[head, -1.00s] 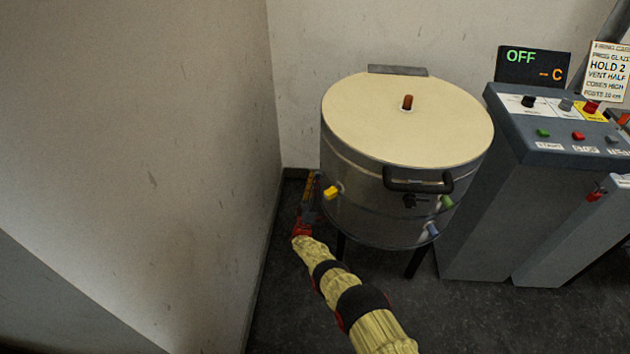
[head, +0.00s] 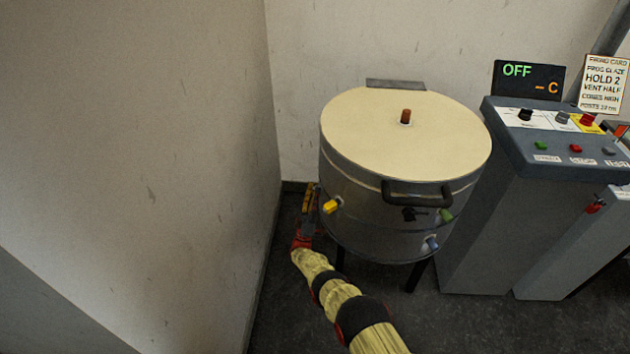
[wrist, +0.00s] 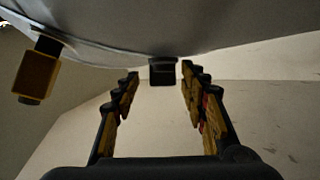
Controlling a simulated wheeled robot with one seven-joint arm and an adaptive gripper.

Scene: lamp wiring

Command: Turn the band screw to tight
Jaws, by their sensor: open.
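The round kiln (head: 370,222) with its cream lid (head: 400,150) stands near the corner. My gripper (head: 311,198) is at its left side, low, between the kiln and the wall. In the wrist view my gripper (wrist: 160,88) is open, with its fingers apart and nothing clasped. A small dark block (wrist: 162,72) on the kiln's curved side shows between and beyond the fingertips; it looks like the band screw, but I cannot tell how tight it is. In the head view I cannot make it out. A yellow plug (head: 331,206) juts from the kiln, also seen left of my fingers (wrist: 37,72).
The wall (head: 200,150) is close on the left of my arm. The kiln has a black front handle (head: 416,200), a green plug (head: 446,215) and a blue plug (head: 430,244). A control console (head: 550,140) stands at right, its display (head: 528,80) reading OFF.

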